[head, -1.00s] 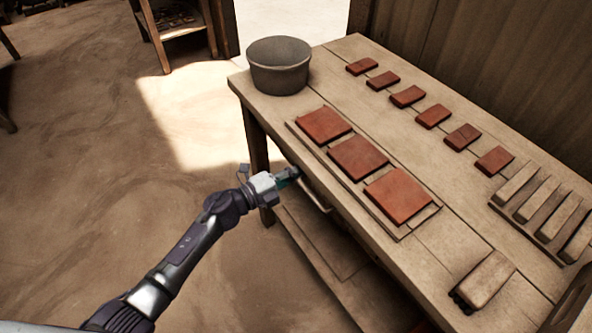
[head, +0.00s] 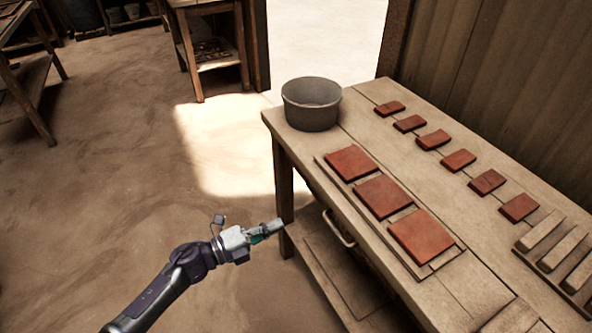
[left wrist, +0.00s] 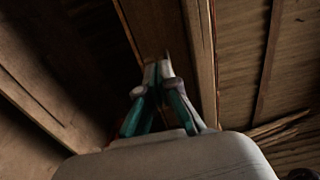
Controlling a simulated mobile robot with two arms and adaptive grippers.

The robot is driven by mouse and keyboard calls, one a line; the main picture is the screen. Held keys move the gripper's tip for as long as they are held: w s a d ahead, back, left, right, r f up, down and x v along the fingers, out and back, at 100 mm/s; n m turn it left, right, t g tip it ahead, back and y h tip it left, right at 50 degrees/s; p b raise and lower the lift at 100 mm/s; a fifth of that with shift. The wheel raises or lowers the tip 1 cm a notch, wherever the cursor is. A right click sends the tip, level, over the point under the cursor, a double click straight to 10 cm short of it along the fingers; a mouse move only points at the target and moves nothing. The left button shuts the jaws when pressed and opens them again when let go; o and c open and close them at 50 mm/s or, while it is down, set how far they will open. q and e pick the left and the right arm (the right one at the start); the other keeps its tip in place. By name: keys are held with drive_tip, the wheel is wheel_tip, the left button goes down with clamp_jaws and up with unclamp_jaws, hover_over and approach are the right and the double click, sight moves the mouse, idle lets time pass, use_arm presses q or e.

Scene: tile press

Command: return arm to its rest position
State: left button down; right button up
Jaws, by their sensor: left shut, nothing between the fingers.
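My left arm comes in from the lower left in the head view. Its gripper (head: 274,231) is beside the table's near left edge, lower than the tabletop, and it holds nothing. In the left wrist view the two fingers (left wrist: 158,72) are closed together, with dark wooden boards behind them. My right gripper is not in either view.
The wooden table (head: 355,129) bears a grey bucket (head: 311,112), large red tiles on a board (head: 436,267), several small red tiles (head: 458,160) and wooden blocks (head: 541,231). A handle (head: 338,228) sticks out below its edge. Open floor (head: 100,170) lies left.

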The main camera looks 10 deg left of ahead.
use_arm(q)
drive_tip(key=s+a+f+n+y+p, duration=0.1)
drive_tip(key=s+a+f+n+y, duration=0.4)
drive_tip(key=f, duration=0.4)
drive_tip(key=s+a+f+n+y+p, duration=0.1)
drive_tip(key=s+a+f+n+y, duration=0.15)
drive_tip(key=f+n, duration=0.5)
drive_tip(key=s+a+f+n+y+p, duration=0.1)
drive_tip(key=s+a+f+n+y, duration=0.3)
drive_tip(key=f, duration=0.6)
drive_tip(key=s+f+n+g+y, duration=0.1)
drive_tip(key=s+f+n+g, duration=0.2)
drive_tip(key=s, duration=0.7)
drive_tip(key=s+f+n+g+y+p, duration=0.1)
drive_tip(key=s+f+n+g, duration=0.2)
drive_tip(key=s, duration=0.8)
drive_tip(key=s+f+n+g+y+p, duration=0.1)
drive_tip(key=s+f+n+g, duration=0.2)
drive_tip(key=s+f, duration=0.4)
drive_tip(key=s+n, duration=0.1)
drive_tip(key=s, duration=0.3)
drive_tip(key=shift+g, duration=0.3)
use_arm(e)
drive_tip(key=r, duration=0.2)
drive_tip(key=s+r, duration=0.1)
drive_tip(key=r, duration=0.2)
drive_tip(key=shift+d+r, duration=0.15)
use_arm(q)
drive_tip(key=shift+s+a, duration=0.1)
